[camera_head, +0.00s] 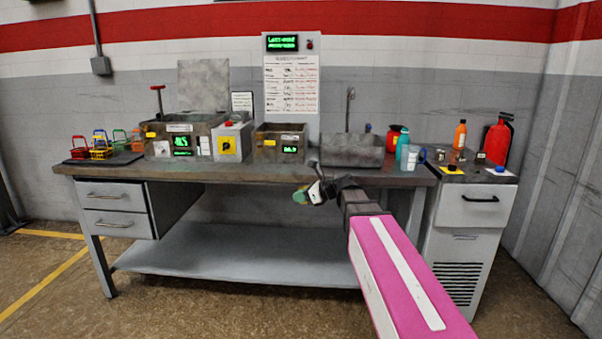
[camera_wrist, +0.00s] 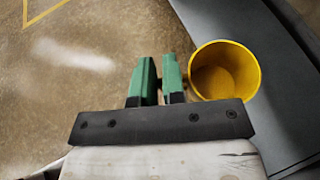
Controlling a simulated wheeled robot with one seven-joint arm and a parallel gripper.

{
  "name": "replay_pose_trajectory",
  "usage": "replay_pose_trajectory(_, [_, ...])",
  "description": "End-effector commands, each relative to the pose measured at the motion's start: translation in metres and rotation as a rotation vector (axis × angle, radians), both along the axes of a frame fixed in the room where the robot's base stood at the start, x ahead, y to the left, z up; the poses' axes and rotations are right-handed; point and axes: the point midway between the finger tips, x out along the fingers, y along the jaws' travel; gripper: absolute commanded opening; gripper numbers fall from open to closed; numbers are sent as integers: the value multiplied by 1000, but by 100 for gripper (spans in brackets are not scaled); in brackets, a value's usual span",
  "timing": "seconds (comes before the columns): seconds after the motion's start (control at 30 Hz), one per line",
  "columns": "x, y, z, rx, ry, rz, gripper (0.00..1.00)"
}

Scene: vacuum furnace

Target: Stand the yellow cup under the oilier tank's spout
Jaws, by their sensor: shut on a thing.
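In the wrist view, the yellow cup (camera_wrist: 225,78) is right of my green fingers, its open mouth facing the camera and empty. My gripper (camera_wrist: 160,75) is shut on a small part at the cup's side, seemingly its handle. In the head view, my gripper (camera_head: 311,194) is in front of the bench, below the tabletop edge; the cup cannot be made out there. Two boxy tanks with green displays stand on the bench, a left tank (camera_head: 208,124) and a right tank (camera_head: 270,133). The displays are too small to read surely. I cannot make out either spout clearly.
A grey box with a yellow label (camera_head: 228,146) stands between the tanks. A sink basin (camera_head: 352,152) is right of them. Coloured baskets (camera_head: 101,146) stand at the left. The lower shelf (camera_head: 220,258) is bare. Bottles and a red extinguisher (camera_head: 497,142) stand at the right.

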Motion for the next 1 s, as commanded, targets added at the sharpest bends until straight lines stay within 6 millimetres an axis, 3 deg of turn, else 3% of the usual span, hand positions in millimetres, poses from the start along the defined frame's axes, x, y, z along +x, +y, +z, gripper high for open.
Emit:
replay_pose_trajectory(0.03, [-9, -20, -8, 0, 3, -22, 0])
replay_pose_trajectory(0.2, [-28, -75, -32, 3, 1, -80, 0])
replay_pose_trajectory(0.5, [-69, -156, -65, 7, -1, -179, 0])
replay_pose_trajectory(0.73, [-88, -186, -78, 9, -4, -220, 0])
replay_pose_trajectory(1.0, [-91, -192, -80, 10, -6, -228, 0])
